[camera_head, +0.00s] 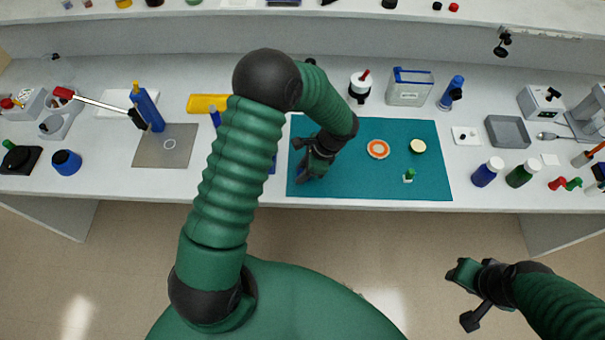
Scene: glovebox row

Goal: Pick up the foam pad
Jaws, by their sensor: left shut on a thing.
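My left gripper (306,170) is low over the left part of the teal mat (350,185). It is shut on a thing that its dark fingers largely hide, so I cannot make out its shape. I cannot pick out the foam pad for certain anywhere in view. My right gripper (463,295) is at the lower right, in front of the bench and over the floor. Its fingers are apart and nothing shows between them.
On the mat are an orange-and-white ring (378,149), a cream disc (418,146) and a small green-topped item (409,175). A clear blue-rimmed box (410,88) stands behind it. A grey tray (507,132) and bottles are to the right. My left arm hides part of the bench.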

